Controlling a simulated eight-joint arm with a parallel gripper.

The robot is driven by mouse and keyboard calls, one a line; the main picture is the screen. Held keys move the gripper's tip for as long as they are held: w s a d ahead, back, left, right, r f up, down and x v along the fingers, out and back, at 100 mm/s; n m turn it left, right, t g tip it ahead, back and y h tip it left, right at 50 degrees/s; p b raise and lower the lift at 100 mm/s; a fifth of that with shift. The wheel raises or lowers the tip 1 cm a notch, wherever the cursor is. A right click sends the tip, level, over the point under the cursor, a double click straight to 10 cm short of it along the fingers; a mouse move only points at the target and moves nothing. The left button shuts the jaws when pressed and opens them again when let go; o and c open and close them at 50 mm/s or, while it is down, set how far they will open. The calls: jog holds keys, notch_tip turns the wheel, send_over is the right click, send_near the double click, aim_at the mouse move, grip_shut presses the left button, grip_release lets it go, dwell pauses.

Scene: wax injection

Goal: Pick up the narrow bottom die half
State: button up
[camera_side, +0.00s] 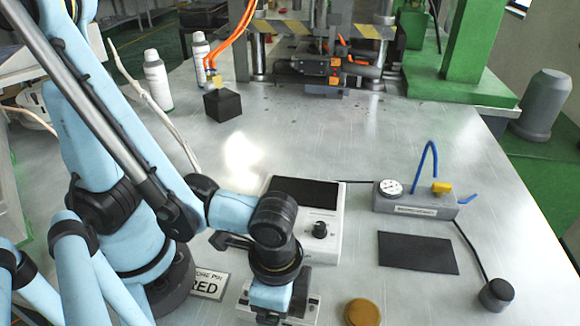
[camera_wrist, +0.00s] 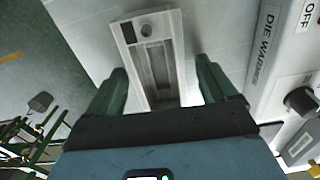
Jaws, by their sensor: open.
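The narrow bottom die half appears to be the long light-grey metal block (camera_wrist: 127,32) in the wrist view, with a round hole near its far end and a rectangular recess along it. It lies on the metal surface. My gripper (camera_wrist: 160,68) is open, its two green fingers on either side of the block's near part with gaps between. The near end of the block is hidden by my gripper's body. In the side view, my gripper (camera_side: 285,297) is low at the bottom centre, and light-grey metal (camera_side: 242,303) shows partly behind it.
The white die warmer (camera_side: 333,232) stands close behind my gripper; its labelled side (camera_wrist: 262,50) is right of the fingers. A black mat (camera_side: 418,253) and gauge block (camera_side: 415,203) are farther right. The table's middle is clear.

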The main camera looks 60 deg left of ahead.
jog(key=c, duration=1.4)
jog(key=shift+r, duration=0.15)
